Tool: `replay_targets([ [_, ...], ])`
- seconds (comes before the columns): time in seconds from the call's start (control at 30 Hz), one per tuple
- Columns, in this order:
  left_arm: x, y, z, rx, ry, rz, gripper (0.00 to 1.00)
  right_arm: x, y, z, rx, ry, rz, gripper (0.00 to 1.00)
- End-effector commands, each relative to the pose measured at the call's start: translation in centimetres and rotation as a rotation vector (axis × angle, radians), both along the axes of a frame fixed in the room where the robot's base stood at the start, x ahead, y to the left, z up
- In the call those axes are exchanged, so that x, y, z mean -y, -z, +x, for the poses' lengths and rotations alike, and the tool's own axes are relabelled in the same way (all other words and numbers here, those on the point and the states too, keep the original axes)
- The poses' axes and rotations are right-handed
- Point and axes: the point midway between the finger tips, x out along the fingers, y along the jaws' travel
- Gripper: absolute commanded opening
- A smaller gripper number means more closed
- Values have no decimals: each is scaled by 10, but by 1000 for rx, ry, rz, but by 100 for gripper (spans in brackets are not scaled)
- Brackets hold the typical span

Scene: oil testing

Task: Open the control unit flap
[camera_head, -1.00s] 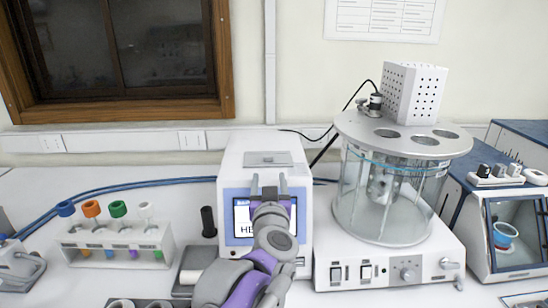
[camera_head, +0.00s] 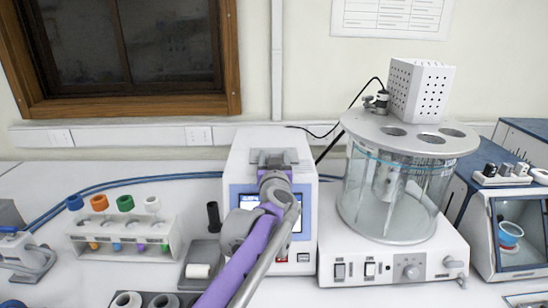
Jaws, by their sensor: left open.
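The control unit (camera_head: 239,165) is a white box with a blue-framed screen on its front, standing on the bench in the middle of the head view. Its flap is a grey plate on the top face, now largely covered by my left gripper (camera_head: 274,158). The gripper reaches over the unit's top from the front and overlaps the flap in the picture. It is open; I cannot tell whether a finger touches the flap. My left arm hides much of the screen. The flap looks closed as far as it shows. My right gripper is not in view.
A glass-walled bath unit (camera_head: 400,190) stands close on the right. A rack (camera_head: 122,236) with colour-capped tubes stands left. A black cylinder (camera_head: 213,216) stands just left of the control unit. A blue-sided cabinet (camera_head: 508,232) is far right. A blue hose (camera_head: 110,186) runs behind.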

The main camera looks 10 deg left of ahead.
Motion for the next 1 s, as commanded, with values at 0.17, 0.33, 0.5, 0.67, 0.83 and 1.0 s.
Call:
replay_targets([
  [0.17, 0, 0, 0, 0, 0, 0, 39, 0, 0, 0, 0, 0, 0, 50],
  [0.33, 0, 0, 0, 0, 0, 0, 8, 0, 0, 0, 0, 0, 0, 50],
  [0.5, 0, 0, 0, 0, 0, 0, 0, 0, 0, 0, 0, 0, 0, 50],
  [0.67, 0, 0, 0, 0, 0, 0, 0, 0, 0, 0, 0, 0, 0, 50],
  [0.83, 0, 0, 0, 0, 0, 0, 0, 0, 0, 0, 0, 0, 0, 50],
  [1.0, 0, 0, 0, 0, 0, 0, 0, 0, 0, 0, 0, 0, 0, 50],
])
